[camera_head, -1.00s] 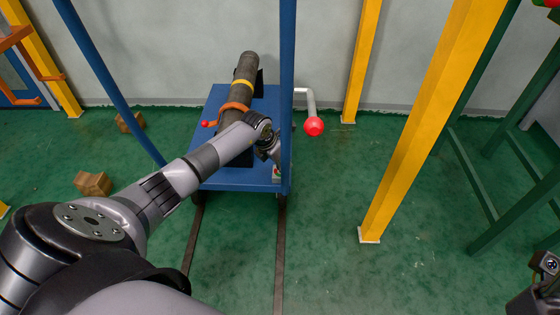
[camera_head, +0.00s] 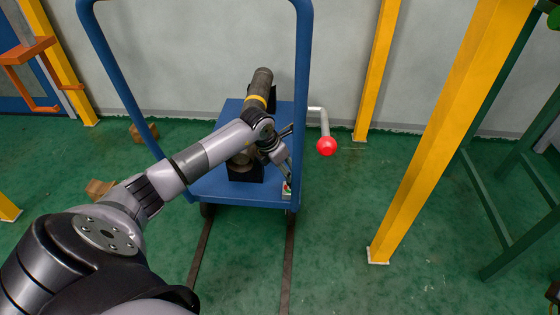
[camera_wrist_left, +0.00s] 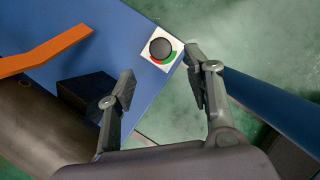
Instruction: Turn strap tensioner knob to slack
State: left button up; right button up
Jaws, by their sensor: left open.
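The tensioner knob (camera_wrist_left: 161,48) is a round black dial on a white plate with a red and green arc, at the corner of the blue cart deck. It also shows, small, in the head view (camera_head: 287,190). My left gripper (camera_wrist_left: 160,63) is open, its two fingers apart on either side below the knob, with nothing between them. In the head view my left gripper (camera_head: 287,168) points down just above the knob; whether it touches cannot be told. The grey pipe (camera_head: 261,82) with a yellow band lies on the cart, partly hidden by my arm.
The blue cart's upright handle frame (camera_head: 301,90) stands right beside my left gripper. An orange bar (camera_wrist_left: 45,52) crosses the upper left of the wrist view. A red ball (camera_head: 326,146) on a bent pipe is to the right. Yellow posts (camera_head: 450,130) stand further right.

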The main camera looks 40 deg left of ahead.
pick_arm(q)
jog(key=shift+v, duration=2.1)
jog(key=shift+s+f, duration=0.1)
jog(key=shift+s, duration=0.05)
